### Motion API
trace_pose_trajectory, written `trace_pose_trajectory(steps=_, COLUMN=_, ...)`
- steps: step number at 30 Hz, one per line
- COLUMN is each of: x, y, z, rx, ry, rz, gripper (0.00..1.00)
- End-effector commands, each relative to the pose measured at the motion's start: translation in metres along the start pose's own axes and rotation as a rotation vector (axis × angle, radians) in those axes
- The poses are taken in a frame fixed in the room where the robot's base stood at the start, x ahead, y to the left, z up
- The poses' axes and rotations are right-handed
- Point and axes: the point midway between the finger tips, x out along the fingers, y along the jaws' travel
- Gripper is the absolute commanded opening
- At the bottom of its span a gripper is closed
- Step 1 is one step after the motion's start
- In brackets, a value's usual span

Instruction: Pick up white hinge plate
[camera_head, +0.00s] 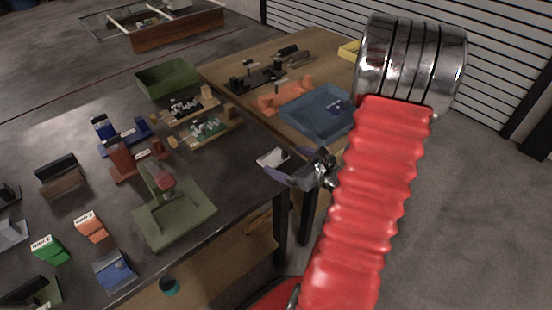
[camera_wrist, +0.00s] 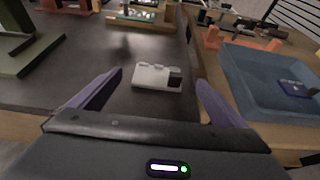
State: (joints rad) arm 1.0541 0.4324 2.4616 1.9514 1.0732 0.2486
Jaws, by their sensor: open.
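The white hinge plate (camera_wrist: 157,77) lies flat on the dark tabletop near its right edge, with a dark square patch at its right end. In the head view the white plate (camera_head: 273,158) shows just beyond my gripper. My gripper (camera_head: 279,174) is open and empty. In the wrist view its two purple fingers (camera_wrist: 160,84) stand apart, one on each side of the plate, and the plate appears between the fingertips without visible contact. The exact height of the fingers over the table cannot be told.
A blue tray (camera_wrist: 262,95) with a dark blue part stands at the right on the wooden table. A green press-like fixture (camera_head: 176,222) stands left of the gripper. Boards with parts (camera_head: 212,130) lie behind the plate. Bare dark tabletop surrounds the plate.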

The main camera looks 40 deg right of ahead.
Motion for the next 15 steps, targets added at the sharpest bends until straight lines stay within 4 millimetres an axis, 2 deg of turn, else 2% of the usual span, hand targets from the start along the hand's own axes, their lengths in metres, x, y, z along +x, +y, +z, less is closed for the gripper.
trace_pose_trajectory(steps=7, x=0.009, y=0.001, z=-0.001, rx=0.0, ry=0.0, rz=0.002, gripper=0.96)
trace_pose_trajectory(steps=15, x=0.042, y=0.004, z=-0.002, rx=0.0, ry=0.001, rz=0.003, gripper=0.96)
